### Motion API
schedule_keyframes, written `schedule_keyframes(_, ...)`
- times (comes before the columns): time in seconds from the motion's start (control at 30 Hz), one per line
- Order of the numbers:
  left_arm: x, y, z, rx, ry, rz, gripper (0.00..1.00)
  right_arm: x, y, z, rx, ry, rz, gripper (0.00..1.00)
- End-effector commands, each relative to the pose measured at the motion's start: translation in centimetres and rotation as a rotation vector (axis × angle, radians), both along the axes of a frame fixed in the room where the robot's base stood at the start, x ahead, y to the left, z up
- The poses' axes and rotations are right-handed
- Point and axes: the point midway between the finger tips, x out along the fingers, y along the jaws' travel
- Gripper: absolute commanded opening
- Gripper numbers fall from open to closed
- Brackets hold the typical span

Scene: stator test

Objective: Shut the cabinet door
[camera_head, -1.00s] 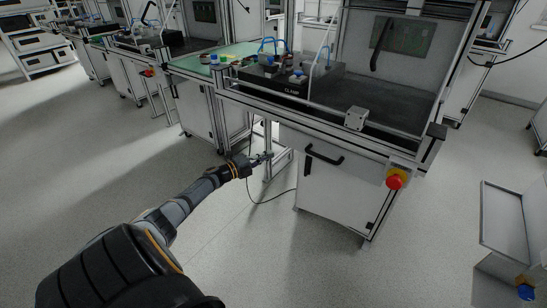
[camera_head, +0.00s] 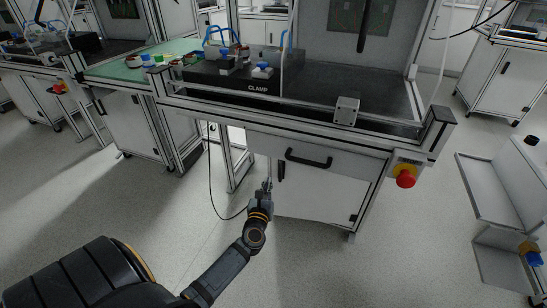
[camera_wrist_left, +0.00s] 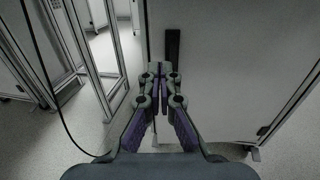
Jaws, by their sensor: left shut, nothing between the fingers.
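The white cabinet door (camera_head: 325,195) is under the workbench, in the middle of the head view. A short upright black handle (camera_head: 281,171) is near its left edge. The door fills the right of the wrist view (camera_wrist_left: 235,75), with the handle (camera_wrist_left: 173,48) just beyond my fingertips. My left gripper (camera_head: 267,184) is shut and empty, in front of the door's left edge, just below and left of the handle; the fingers also show in the wrist view (camera_wrist_left: 161,70). I cannot tell whether they touch the door or how far it stands open. My right gripper is not in view.
A horizontal black handle (camera_head: 309,158) is on the panel above the door. A red emergency button (camera_head: 405,178) sticks out at the right. A black cable (camera_head: 213,180) hangs to the floor left of my gripper. The floor in front of the cabinet is clear.

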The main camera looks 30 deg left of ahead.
Motion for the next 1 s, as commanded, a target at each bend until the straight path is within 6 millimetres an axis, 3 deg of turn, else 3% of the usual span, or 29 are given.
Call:
schedule_keyframes(0.23,1.3,0.6,0.0,-0.005,-0.002,0.0,0.0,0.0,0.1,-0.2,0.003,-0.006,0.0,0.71)
schedule_keyframes(0.7,10.1,4.6,-0.3,-0.001,-0.002,0.001,0.0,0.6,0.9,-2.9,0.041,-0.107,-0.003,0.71)
schedule_keyframes(1.0,12.7,5.8,-0.1,-0.001,0.0,0.0,0.0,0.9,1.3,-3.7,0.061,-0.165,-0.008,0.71)
